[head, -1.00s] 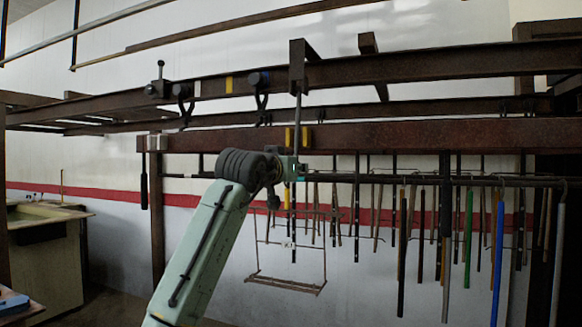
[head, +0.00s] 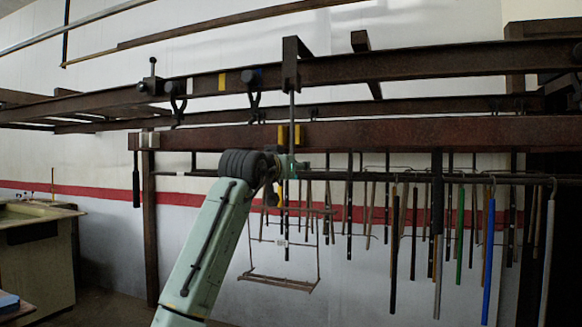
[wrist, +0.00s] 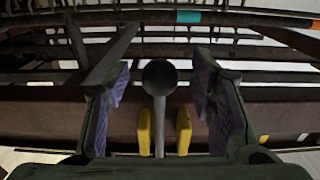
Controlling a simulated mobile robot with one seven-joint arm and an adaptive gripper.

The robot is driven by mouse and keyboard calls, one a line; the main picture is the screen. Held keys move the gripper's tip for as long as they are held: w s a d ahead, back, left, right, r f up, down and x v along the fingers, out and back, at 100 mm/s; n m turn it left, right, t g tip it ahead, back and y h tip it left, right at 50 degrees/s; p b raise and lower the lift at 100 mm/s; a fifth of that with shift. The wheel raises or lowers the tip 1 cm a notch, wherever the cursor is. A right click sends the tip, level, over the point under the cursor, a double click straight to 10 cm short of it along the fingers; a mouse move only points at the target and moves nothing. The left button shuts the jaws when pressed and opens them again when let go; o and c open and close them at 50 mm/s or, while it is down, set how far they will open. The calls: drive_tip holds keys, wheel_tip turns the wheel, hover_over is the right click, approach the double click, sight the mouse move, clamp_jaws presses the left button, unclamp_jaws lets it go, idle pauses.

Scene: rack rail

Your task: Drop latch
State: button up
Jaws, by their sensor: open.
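In the wrist view a thin rod with a round dark knob (wrist: 160,76) stands between the two purple-padded fingers of my gripper (wrist: 160,90). The gripper is open, with a gap on each side of the knob. Two yellow blocks (wrist: 144,132) flank the rod. In the head view the rod (head: 292,105) hangs from a dark bracket on the upper rail and passes the yellow blocks (head: 283,135) on the lower beam. My gripper (head: 287,168) is just below that beam, small and partly hidden by my arm. I cannot tell which part is the latch.
A knobbed pin fixture (head: 151,77) and two shackle-like hooks (head: 252,85) sit on the upper rail (head: 400,65). Several hanging rods (head: 488,250) and a wire frame (head: 280,280) are below the lower beam (head: 400,135). A counter (head: 40,260) stands at left.

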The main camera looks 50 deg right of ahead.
drive_tip(key=b+v, duration=0.4)
drive_tip(key=v, duration=0.3)
idle(0.5)
